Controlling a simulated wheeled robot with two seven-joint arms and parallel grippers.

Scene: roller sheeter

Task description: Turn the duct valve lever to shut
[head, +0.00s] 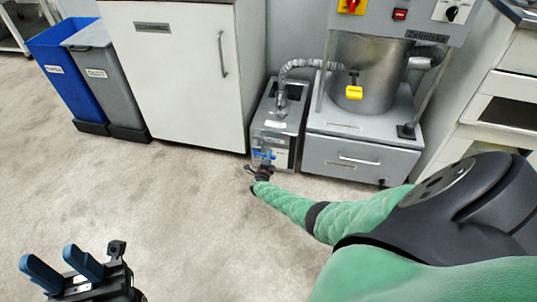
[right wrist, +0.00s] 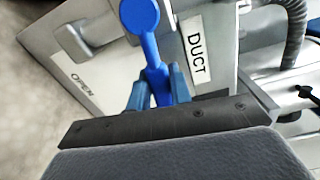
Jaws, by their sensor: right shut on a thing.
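The blue duct valve lever (right wrist: 146,35) has a round end and a straight arm, and sits on the front of a small grey box unit (head: 283,122). In the right wrist view a white DUCT label (right wrist: 196,46) is right of the lever, and an OPEN marking (right wrist: 83,84) is at its left on the plate. My right gripper (right wrist: 158,88) has its blue fingers shut on the lever. In the head view the right gripper (head: 263,159) is small at the unit's front and covers much of the lever. My left gripper (head: 50,258) is open and empty, above the floor.
A ribbed hose (head: 297,64) runs from the unit to the steel machine (head: 362,75) at right. A white cabinet (head: 180,60), a grey bin (head: 105,75) and a blue bin (head: 62,65) stand left. The floor (head: 190,215) in front is clear.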

